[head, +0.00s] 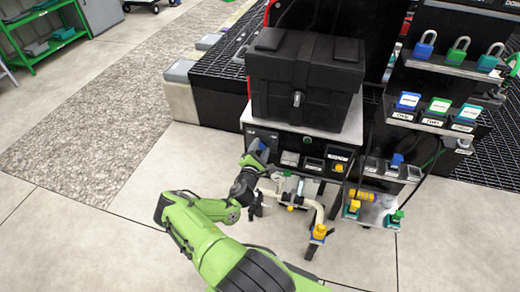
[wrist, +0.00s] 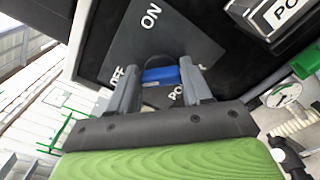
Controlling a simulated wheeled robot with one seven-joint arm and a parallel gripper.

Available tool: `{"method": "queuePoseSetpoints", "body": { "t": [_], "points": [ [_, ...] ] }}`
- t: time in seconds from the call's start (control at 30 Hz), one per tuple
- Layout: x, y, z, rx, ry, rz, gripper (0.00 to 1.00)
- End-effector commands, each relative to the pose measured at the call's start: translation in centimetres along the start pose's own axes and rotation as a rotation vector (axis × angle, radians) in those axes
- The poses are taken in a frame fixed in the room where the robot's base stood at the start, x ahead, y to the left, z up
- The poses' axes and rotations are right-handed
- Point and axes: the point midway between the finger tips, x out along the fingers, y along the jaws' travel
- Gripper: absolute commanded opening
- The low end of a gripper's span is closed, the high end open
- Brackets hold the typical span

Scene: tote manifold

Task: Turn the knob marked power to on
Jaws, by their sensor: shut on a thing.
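The blue knob (wrist: 160,75) shows in the wrist view on a dark grey plate (wrist: 185,40). The plate carries the words ON, OFF and a label partly hidden that begins PO. My gripper (wrist: 158,66) has one finger on each side of the knob and is shut on it. The fingers and the gripper body hide part of the knob, so its exact pointing is hard to tell. In the head view my gripper (head: 254,162) is at the left end of the black front panel (head: 285,142), where a bit of blue shows.
A black lidded case (head: 300,85) stands on the stand above the panel. Pipework with a yellow-topped valve (head: 320,232) sits below, close to my gripper. A rack with padlocks (head: 455,62) stands at the right.

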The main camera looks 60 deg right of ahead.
Motion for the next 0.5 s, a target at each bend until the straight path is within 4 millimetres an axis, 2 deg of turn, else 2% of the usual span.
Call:
{"method": "queuePoseSetpoints", "body": {
  "t": [0.27, 0.5],
  "points": [
    [-0.04, -0.15, 0.00, 0.125, 0.001, -0.003, 0.18],
    [-0.04, -0.25, 0.00, 0.332, 0.001, -0.002, 0.18]
  ]
}}
